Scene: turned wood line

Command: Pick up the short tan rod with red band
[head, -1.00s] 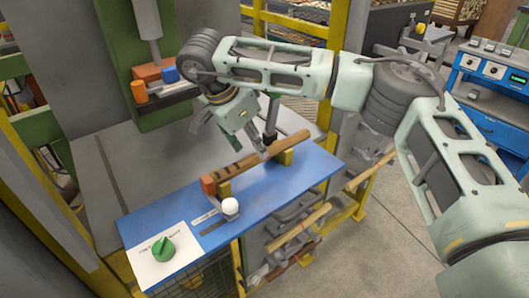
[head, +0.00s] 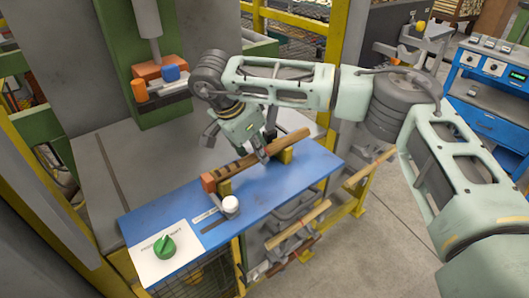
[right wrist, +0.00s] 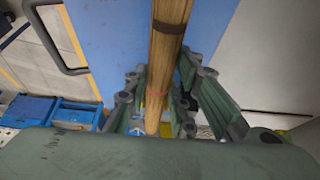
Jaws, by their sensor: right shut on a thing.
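A tan wooden rod (head: 292,137) lies across yellow supports on the blue table. It has dark bands towards its left end. In the right wrist view the rod (right wrist: 166,55) runs between the two fingers of my right gripper (right wrist: 160,100). There it shows one dark band, and a faint reddish mark close to the jaws; I cannot tell whether that mark is a red band. The rod still appears to rest on its supports. My left gripper is not in view.
More rods, including a tan one (head: 300,226), lie on a rack below. A green press column stands behind.

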